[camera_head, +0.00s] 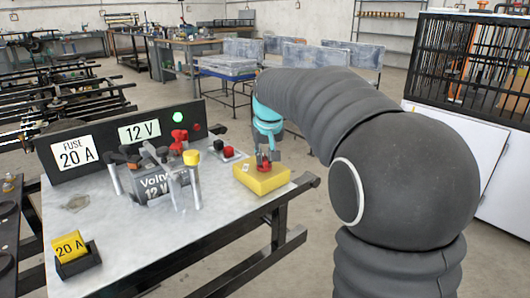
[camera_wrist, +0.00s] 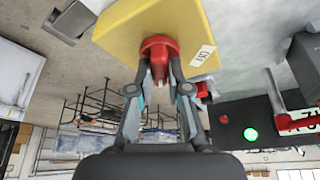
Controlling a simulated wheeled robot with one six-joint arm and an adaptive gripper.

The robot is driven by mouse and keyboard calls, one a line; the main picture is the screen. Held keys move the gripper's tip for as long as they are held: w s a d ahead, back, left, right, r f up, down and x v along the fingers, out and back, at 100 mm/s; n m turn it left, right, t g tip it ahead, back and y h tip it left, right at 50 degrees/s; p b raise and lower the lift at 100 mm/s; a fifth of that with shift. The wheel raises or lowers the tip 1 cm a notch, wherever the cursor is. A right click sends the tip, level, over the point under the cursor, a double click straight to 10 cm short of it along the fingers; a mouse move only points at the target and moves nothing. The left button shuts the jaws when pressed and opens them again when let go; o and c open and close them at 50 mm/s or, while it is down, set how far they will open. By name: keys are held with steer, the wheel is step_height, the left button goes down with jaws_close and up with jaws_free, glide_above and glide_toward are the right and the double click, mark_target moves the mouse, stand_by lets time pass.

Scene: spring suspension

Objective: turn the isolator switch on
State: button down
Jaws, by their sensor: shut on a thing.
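The isolator switch is a yellow box (camera_head: 262,179) on the right end of the metal bench, with a red knob (camera_head: 265,161) on top. In the wrist view the yellow box (camera_wrist: 130,32) is close, and its red knob (camera_wrist: 158,46) lies between my fingertips. My gripper (camera_wrist: 160,74) is shut on the red knob. My gripper comes down on the box from above in the head view (camera_head: 268,148). A small white label (camera_wrist: 203,56) with dark lettering sits on the box beside the knob. My fingers partly hide the knob's handle.
Left of the box stand a small red-and-black button unit (camera_head: 228,153), a battery (camera_head: 158,184) and a yellow-capped post (camera_head: 192,172). A black panel (camera_head: 100,150) behind carries a lit green lamp (camera_head: 177,117). A yellow 20 A fuse (camera_head: 69,246) sits front left.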

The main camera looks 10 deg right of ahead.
steer(key=shift+m+h+p, duration=0.4)
steer(key=shift+m+h, duration=0.2)
steer(key=shift+m, duration=1)
steer(key=c, duration=1.1)
jaws_free()
steer(key=v, duration=1.2)
steer(key=shift+w+a, duration=0.15)
